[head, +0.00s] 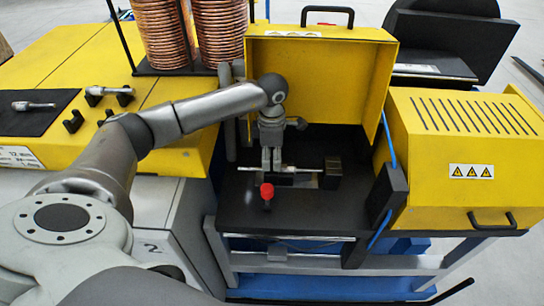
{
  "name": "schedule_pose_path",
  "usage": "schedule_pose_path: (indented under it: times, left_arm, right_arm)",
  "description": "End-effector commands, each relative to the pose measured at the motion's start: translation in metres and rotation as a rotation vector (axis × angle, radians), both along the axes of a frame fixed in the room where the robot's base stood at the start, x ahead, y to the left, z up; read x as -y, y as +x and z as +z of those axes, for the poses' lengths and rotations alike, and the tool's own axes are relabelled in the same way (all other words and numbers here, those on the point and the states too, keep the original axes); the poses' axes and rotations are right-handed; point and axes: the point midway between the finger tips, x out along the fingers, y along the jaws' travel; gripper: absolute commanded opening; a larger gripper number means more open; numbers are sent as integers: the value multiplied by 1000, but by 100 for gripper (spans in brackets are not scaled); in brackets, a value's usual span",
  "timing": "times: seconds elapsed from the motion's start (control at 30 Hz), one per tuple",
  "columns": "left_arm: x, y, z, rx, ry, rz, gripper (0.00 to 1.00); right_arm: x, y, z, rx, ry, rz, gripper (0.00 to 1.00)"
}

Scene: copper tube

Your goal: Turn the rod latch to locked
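My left gripper (271,163) points straight down inside the open yellow machine cover. Its two fingers are close together over a thin silver rod (300,170) that lies across a dark fixture. The picture is too small to tell whether the fingers hold the rod. A red knob (267,190) on a dark stem stands just in front of the fingers, apart from them. I cannot tell for sure which part is the rod latch or how it is turned. A dark block (333,165) stands at the rod's right end. My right gripper is not in view.
The yellow cover (320,75) stands open behind and to the right of my gripper. A yellow vented housing (465,150) is at the right. Copper coils (218,30) stand at the back left. Small metal tools (110,91) lie on the left yellow bench. The black bed's front (310,215) is mostly clear.

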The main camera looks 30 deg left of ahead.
Motion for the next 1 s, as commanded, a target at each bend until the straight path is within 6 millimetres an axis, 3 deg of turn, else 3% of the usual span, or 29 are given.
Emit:
schedule_pose_path:
  times: [0.6,1.0]
  left_arm:
    - [0,1,107,4,-1,1,36]
    - [0,1,119,1,0,0,36]
  right_arm:
    - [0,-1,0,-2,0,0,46]
    - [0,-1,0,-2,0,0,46]
